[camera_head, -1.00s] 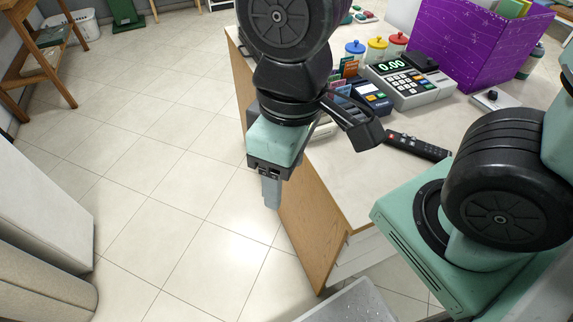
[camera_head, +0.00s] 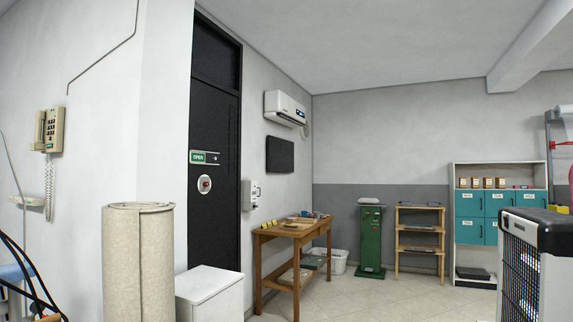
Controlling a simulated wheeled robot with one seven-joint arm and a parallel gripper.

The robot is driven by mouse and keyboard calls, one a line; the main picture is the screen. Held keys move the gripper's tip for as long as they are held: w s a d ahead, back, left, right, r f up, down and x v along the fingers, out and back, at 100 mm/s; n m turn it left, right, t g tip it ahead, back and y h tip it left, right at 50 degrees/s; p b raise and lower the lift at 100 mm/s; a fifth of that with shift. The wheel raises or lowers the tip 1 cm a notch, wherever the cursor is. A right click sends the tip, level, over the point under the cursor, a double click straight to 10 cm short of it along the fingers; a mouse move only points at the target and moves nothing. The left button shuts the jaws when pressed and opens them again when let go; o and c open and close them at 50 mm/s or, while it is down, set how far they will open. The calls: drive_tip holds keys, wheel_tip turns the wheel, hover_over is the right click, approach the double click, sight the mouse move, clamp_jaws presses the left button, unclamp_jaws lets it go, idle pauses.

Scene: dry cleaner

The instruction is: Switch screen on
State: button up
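A flat dark screen (camera_head: 280,154) hangs on the grey side wall in the middle of the head view, seen at an angle. Its face is dark with no picture on it. It is below the white air conditioner and above a wooden table. My gripper is not in view. No remote shows in the current view.
A black door (camera_head: 214,150) is left of the screen. A beige roll (camera_head: 138,262) and a white box (camera_head: 209,293) stand in front. A wooden table (camera_head: 290,232), green machine (camera_head: 371,240) and shelves (camera_head: 499,175) stand farther back. Tiled floor (camera_head: 350,296) is clear between.

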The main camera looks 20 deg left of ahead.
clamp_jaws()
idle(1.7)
